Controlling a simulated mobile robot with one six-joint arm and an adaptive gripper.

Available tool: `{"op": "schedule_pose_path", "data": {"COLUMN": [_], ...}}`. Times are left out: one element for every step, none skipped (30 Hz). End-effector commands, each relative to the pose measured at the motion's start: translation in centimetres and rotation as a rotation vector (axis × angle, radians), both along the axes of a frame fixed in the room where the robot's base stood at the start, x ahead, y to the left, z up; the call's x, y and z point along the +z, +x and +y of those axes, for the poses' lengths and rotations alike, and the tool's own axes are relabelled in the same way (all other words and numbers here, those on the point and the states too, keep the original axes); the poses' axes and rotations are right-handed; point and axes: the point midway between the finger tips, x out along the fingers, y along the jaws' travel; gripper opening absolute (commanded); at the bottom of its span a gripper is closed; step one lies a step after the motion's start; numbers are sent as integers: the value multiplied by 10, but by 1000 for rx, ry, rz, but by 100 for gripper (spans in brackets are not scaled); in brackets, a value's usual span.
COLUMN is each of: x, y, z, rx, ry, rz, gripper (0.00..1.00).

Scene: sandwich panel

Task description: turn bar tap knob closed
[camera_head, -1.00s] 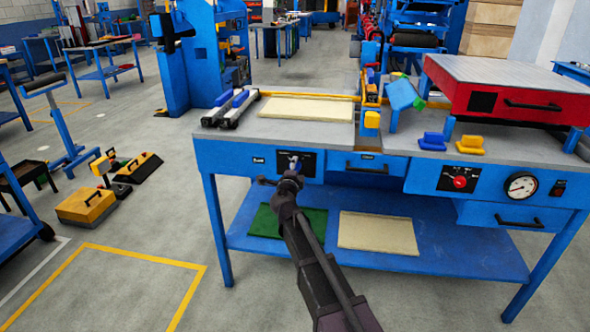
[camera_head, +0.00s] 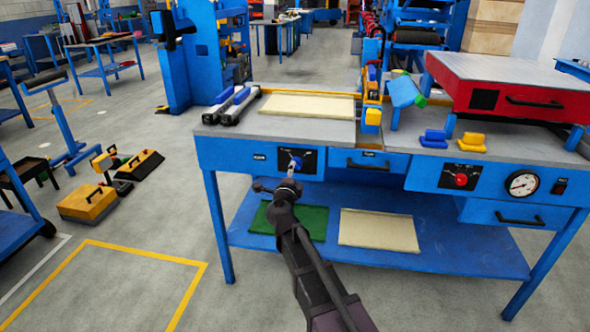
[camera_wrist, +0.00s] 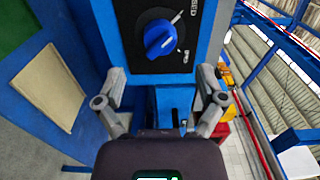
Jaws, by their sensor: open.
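The bar tap knob is a blue knob (camera_head: 295,162) on a black plate (camera_head: 310,160) on the front of the blue bench, left side. In the wrist view the blue knob (camera_wrist: 160,38) sits at the top on its black plate (camera_wrist: 153,63), with partly cut-off white lettering ending in "SED" at upper right. Its exact setting is hard to tell. My gripper (camera_wrist: 161,80) is open and empty, its fingers spread on both sides below the knob and apart from it. In the head view my gripper (camera_head: 288,184) is just below the knob.
The bench top (camera_head: 285,133) holds rollers (camera_head: 235,108) and a pale panel (camera_head: 307,106). A red knob (camera_head: 460,180) and gauge (camera_head: 522,184) are farther right. A lower shelf (camera_head: 440,248) holds green and cream sheets.

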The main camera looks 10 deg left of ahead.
Motion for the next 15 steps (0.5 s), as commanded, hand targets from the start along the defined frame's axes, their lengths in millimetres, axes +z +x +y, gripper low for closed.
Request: {"op": "schedule_pose_path", "data": {"x": [0, 0, 0, 0, 0, 0, 0, 0, 0, 0, 0, 0, 0, 0, 0], "y": [-12, -17, -24, -28, -33, -38, -42, -46, -50, -53, -56, -59, -60, -62, -63], "z": [-1, -1, -1, -1, -1, -1, -1, -1, -1, -1, -1, -1, -1, 0, 0], "rx": [1, 1, 2, 2, 2, 1, 1, 1, 1, 1, 1, 1, 1, 1, 1], "ry": [0, 0, 0, 0, 0, 0, -1, -1, -1, -1, -1, -1, -1, -1, -1], "rz": [0, 0, 0, 0, 0, 0, 0, 0, 0, 0, 0, 0, 0, 0, 0], "gripper": [89, 89, 89, 89, 89, 89, 89, 89, 89, 89, 89, 89, 89, 89, 89]}}
